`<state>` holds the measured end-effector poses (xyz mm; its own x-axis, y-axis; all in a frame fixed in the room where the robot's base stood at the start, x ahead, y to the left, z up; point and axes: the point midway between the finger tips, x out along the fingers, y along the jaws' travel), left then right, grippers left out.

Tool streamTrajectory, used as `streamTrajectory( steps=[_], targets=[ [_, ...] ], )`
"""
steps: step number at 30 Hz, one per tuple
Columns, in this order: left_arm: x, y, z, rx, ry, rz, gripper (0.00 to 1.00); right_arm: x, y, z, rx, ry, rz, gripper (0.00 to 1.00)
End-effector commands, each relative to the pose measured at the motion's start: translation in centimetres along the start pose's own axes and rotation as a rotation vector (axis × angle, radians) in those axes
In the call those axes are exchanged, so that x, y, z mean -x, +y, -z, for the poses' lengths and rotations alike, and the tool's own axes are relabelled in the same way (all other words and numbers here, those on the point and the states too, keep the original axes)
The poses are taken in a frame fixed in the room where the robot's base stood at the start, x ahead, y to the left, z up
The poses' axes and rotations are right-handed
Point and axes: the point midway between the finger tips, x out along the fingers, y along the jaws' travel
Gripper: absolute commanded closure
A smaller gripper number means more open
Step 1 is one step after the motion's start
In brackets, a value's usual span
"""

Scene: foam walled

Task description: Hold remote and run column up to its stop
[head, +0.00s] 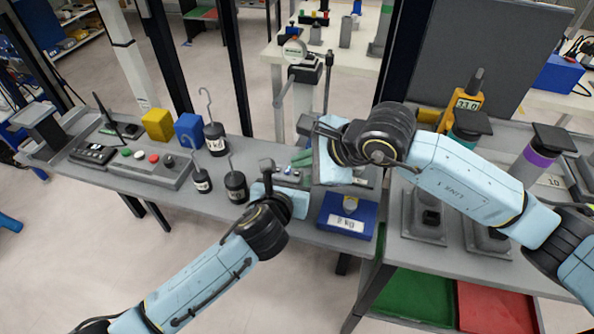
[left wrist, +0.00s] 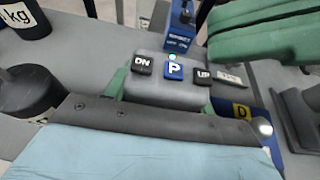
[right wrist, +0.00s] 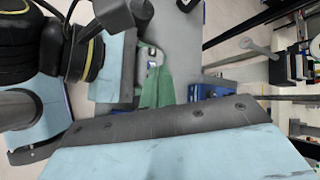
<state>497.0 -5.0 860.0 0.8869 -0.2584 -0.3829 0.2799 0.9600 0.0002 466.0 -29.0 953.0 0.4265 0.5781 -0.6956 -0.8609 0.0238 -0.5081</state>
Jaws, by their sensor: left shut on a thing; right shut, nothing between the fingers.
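The remote (left wrist: 158,95) is a grey box with a black DN button (left wrist: 142,66), a blue P button (left wrist: 174,71) and a black UP button (left wrist: 203,75). My left gripper (head: 283,180) is shut on the remote, with green pads at its sides. The remote is small in the head view (head: 289,172). My right gripper (head: 302,158) is shut and empty. Its green fingers show at upper right in the left wrist view (left wrist: 265,35), close to the UP end; I cannot tell whether they touch. In the right wrist view the fingers (right wrist: 155,92) point towards the remote. I cannot tell which post is the column.
Black hooked weights (head: 236,187), a blue cube (head: 188,130), a yellow cube (head: 157,125) and a button panel (head: 150,158) are to the left. A yellow display device (head: 462,103) stands behind my right arm.

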Motion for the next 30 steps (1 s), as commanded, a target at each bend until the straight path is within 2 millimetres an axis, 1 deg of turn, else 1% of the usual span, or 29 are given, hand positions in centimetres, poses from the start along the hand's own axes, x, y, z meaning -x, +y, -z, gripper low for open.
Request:
streamTrajectory(
  steps=[6,30],
  targets=[
    [-0.01,0.02,0.18,-0.001,0.004,-0.001,0.72,-0.52,0.39,0.41,-0.001,0.001,-0.001,1.0],
    [-0.01,0.02,0.18,-0.001,0.004,-0.001,0.72,-0.9,0.65,0.68,0.0,0.001,-0.001,1.0]
  ],
)
